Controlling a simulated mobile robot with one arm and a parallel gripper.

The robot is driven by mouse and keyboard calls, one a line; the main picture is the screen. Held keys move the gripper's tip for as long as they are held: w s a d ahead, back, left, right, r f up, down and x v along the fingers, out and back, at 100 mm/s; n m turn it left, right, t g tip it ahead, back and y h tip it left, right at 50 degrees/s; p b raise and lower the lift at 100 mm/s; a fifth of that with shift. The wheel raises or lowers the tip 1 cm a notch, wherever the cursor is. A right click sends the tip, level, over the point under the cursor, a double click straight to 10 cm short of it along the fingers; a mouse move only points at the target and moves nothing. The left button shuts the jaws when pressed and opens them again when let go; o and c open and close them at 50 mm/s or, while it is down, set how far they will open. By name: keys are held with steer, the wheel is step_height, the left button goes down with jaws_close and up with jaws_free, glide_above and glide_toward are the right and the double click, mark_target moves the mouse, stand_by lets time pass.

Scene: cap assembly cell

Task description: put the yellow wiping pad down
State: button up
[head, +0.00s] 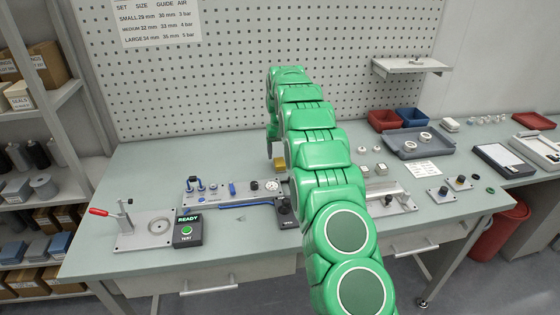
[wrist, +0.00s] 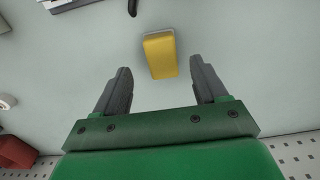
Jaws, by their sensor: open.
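The yellow wiping pad (wrist: 160,56) is a small yellow block with a pale edge on its far end. In the wrist view it lies on the grey-green bench top, just beyond and between my two fingertips, with clear space on both sides. In the head view the pad (head: 280,164) shows near the back of the bench, below the end of my green arm. My gripper (wrist: 161,78) is open, its dark fingers spread apart and empty. In the head view the fingers are mostly hidden by my arm.
In front of the pad is a metal fixture plate (head: 222,194) with blue parts and a gauge. A READY test box (head: 188,231) and a red-handled clamp (head: 100,212) stand at left. A grey tray (head: 408,149) and red bin (head: 385,119) are at right. Bench left of the pad is clear.

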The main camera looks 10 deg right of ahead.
mark_target(280, 161)
step_height(280, 161, up, 7)
steer(key=s+a+r, duration=0.1)
steer(key=s+r, duration=0.8)
steer(key=s, duration=0.3)
steer(key=s+a+r, duration=0.1)
steer(key=s+r, duration=0.1)
steer(key=s, duration=0.6)
steer(key=s+r, duration=0.3)
steer(key=s, duration=0.5)
steer(key=s+f+g, duration=0.1)
steer(key=s+f, duration=0.2)
steer(key=s, duration=1.4)
steer(key=s+f, duration=0.2)
steer(key=s, duration=1.6)
steer(key=shift+s+f+g, duration=0.25)
steer(key=shift+f+g, duration=0.15)
steer(key=shift+a, duration=0.2)
